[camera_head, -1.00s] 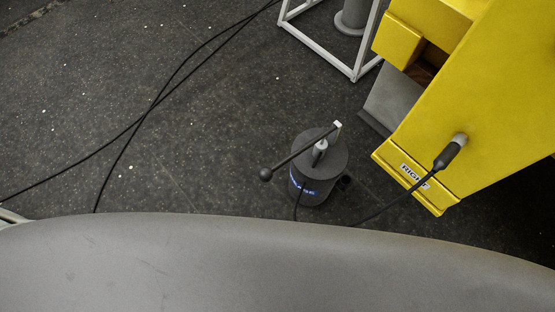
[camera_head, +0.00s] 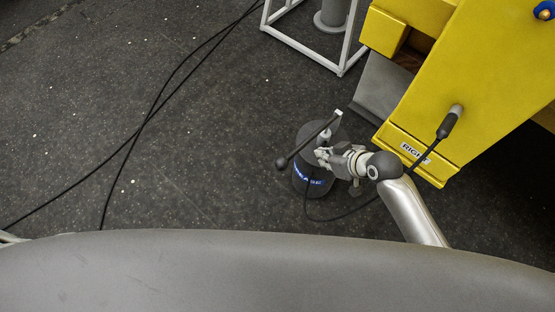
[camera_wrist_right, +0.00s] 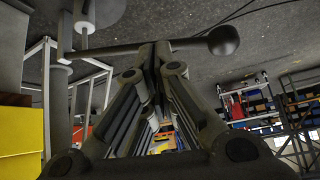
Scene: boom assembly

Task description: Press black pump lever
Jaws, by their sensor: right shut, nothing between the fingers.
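The black pump (camera_head: 303,180) stands upright on the floor, a dark cylinder with a blue label. Its black lever (camera_head: 306,146) slants from a light pivot at the top right down to a ball knob at the lower left. My right gripper (camera_head: 321,154) is shut and empty, over the pump top and just right of the lever. In the right wrist view, the lever (camera_wrist_right: 110,50) runs across the tips of my closed fingers, with its ball (camera_wrist_right: 222,40) to the right. Whether the fingertips touch the lever, I cannot tell. My left gripper is not in view.
A yellow structure (camera_head: 445,110) with a label "RIGHT" and a plugged-in black hose (camera_head: 449,123) stands close on the right. A white frame (camera_head: 310,52) is behind. Thin cables (camera_head: 155,105) cross the floor at left, which is otherwise clear.

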